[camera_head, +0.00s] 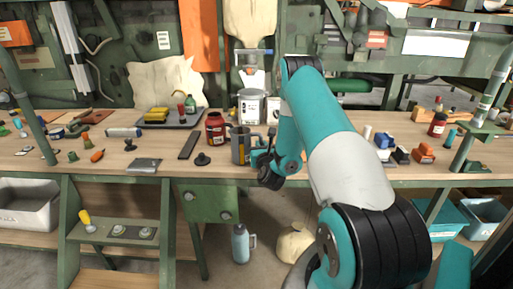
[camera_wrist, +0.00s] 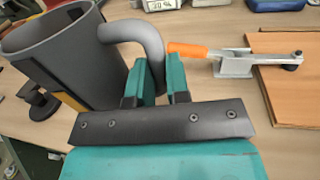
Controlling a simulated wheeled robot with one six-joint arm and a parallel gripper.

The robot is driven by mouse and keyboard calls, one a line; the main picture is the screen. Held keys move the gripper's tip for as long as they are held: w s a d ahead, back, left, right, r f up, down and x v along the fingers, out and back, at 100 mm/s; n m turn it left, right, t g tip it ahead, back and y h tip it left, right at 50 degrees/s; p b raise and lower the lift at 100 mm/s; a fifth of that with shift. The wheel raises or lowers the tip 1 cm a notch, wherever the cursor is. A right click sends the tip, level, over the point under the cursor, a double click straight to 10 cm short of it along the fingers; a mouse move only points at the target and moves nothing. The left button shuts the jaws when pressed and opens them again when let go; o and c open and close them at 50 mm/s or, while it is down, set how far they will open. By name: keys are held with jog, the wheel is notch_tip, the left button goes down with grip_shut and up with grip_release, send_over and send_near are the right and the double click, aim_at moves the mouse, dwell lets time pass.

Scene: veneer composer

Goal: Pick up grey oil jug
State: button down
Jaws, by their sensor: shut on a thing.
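The grey oil jug (camera_head: 239,146) stands on the wooden workbench top, near its front edge, in the head view. In the wrist view the jug (camera_wrist: 66,52) is at the upper left, with its open mouth and a thick curved grey handle on its right side. My gripper (camera_wrist: 160,76) is at the handle, with its teal fingers on either side of the lower handle. It is shut on the handle. In the head view my gripper (camera_head: 262,158) is just right of the jug and partly hidden by my arm.
A red jar (camera_head: 215,129) stands left of the jug. A grey can (camera_head: 251,107) stands behind it. A black round-based piece (camera_head: 202,159) lies to its left. In the wrist view an orange-handled clamp (camera_wrist: 232,61) is right of the handle, beside a wooden board (camera_wrist: 290,80).

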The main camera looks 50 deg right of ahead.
notch_tip(320, 180, up, 20)
jog(key=p, duration=1.3)
jog(key=shift+f+p, duration=0.15)
jog(key=shift+p, duration=0.15)
jog(key=c, duration=1.7)
grip_release()
jog(key=shift+c, duration=0.2)
grip_shut()
